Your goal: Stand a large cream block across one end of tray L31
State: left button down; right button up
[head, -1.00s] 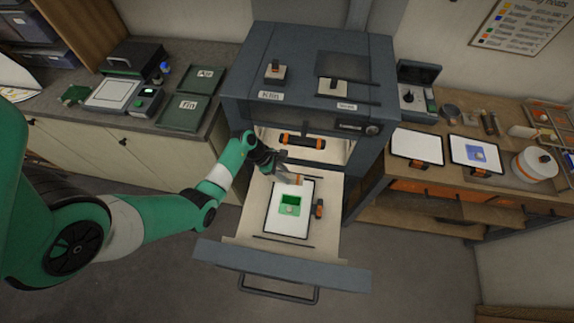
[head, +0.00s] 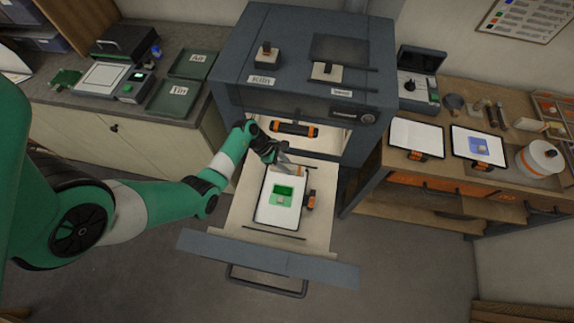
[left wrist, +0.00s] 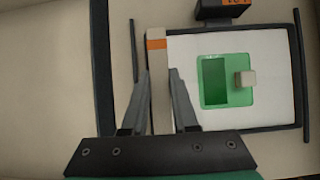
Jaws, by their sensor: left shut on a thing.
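Tray L31 (head: 263,210), white with a dark rim, lies on the pulled-out kiln drawer. It bears a green glass sheet (head: 279,203) with a darker green piece and a small cream cube (left wrist: 245,78). My left gripper (head: 285,164) is at the tray's far end. It is shut on a long cream block (left wrist: 159,88) with an orange band, which also shows in the head view (head: 301,170). In the left wrist view (left wrist: 160,78) the block lies along the tray's left end, between the fingers. I cannot tell whether it rests on the tray. My right gripper is out of view.
The kiln (head: 310,65) stands open behind the drawer (head: 240,215), with an orange-black bar (head: 294,129) at its mouth. An orange-black clip (head: 310,200) sits at the tray's right side. Two other trays (head: 417,134) (head: 480,146) lie on the right bench.

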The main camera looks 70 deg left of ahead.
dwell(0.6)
pick_arm(q)
jog(key=c, duration=0.6)
grip_release()
jog(key=shift+f, duration=0.1)
